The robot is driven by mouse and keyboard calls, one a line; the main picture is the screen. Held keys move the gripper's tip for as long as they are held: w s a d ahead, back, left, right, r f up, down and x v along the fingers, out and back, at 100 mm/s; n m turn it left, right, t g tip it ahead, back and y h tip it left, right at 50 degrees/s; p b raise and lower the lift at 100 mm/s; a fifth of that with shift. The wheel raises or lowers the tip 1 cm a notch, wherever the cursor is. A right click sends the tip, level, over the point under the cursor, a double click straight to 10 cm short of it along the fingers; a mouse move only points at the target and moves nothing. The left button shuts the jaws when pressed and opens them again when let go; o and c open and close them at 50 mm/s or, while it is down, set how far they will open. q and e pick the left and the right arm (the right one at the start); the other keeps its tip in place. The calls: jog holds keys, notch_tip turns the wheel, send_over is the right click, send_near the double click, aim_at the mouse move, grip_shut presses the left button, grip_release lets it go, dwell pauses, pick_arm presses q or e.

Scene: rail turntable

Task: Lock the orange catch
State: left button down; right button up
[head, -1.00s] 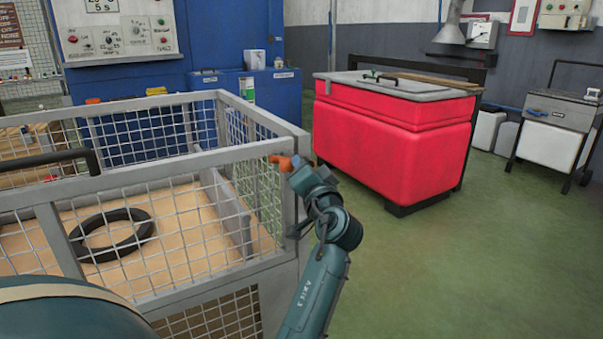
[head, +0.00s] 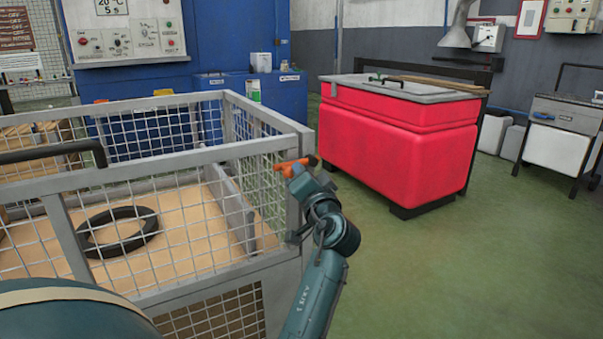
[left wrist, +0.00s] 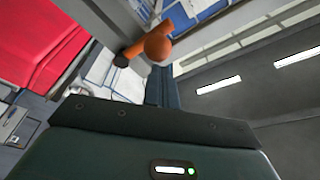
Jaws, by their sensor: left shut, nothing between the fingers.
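The orange catch (head: 290,166) sits at the top corner of the wire-mesh cage (head: 225,150), beside the corner post. My right gripper is not in view.
A black ring (head: 118,232) lies on the cage's wooden floor. A red tub with a grey lid (head: 400,140) stands behind to the right. Green floor (head: 450,270) is clear at the right.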

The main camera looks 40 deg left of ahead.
pick_arm(q)
notch_tip(320, 180, up, 10)
jog(key=p, duration=0.3)
jog(key=shift+p, duration=0.4)
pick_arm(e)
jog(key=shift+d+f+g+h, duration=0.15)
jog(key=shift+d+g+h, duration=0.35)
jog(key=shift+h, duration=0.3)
